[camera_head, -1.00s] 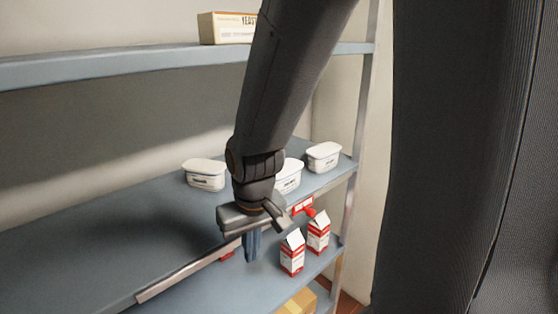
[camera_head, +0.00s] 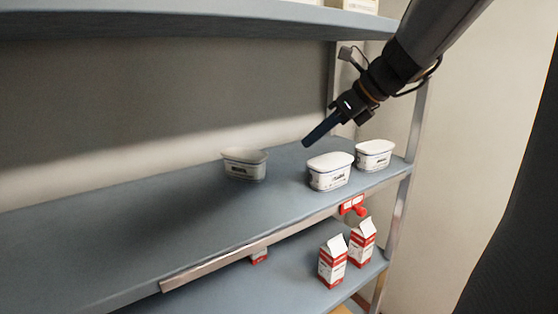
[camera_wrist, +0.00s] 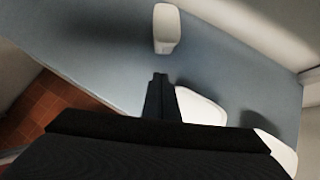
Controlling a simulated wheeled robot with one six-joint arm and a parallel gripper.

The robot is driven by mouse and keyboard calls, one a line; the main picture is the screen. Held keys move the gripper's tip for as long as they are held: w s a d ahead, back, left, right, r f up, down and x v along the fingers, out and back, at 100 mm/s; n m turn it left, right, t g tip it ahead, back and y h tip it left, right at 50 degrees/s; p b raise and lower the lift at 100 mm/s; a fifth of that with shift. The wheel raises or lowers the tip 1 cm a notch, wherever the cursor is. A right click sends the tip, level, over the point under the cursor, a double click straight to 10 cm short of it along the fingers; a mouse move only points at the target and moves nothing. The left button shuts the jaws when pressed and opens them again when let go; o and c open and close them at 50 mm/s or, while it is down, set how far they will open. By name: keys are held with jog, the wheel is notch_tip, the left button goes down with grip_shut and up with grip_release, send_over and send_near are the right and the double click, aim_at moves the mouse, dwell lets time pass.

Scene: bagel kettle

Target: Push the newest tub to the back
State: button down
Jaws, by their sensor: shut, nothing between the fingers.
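Three white lidded tubs stand on the middle shelf (camera_head: 120,235). The left tub (camera_head: 244,166) stands apart; the middle tub (camera_head: 330,173) and right tub (camera_head: 375,156) stand close together near the right end. The dark label marks are too small to read, so I cannot tell which is newest. My gripper (camera_head: 306,144) is shut and empty, pointing down and left above the shelf near the middle tub's upper left. In the wrist view its fingertips (camera_wrist: 159,77) lie below the left tub (camera_wrist: 167,30); another white tub (camera_wrist: 200,106) is partly hidden beside the fingers.
A metal post (camera_head: 398,212) bounds the right end. The middle shelf's left part is clear. An upper shelf (camera_head: 170,20) hangs overhead.

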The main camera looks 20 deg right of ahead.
aim_at(251, 154)
jog(key=p+x, duration=0.1)
jog(key=x, duration=0.8)
jog(key=shift+w+a, duration=0.1)
jog(key=shift+w, duration=0.05)
jog(key=w+a+p, duration=0.1)
jog(key=w+a, duration=0.1)
jog(key=shift+w+f, duration=0.1)
jog(key=shift+w, duration=0.2)
jog(key=shift+w+a+f, duration=0.1)
jog(key=shift+w+a, duration=0.25)
jog(key=shift+w, duration=0.05)
jog(key=w+a+p, duration=0.1)
jog(key=w+a, duration=0.1)
jog(key=w+a+p, duration=0.1)
jog(key=w+a, duration=0.1)
jog(key=shift+w, duration=0.4)
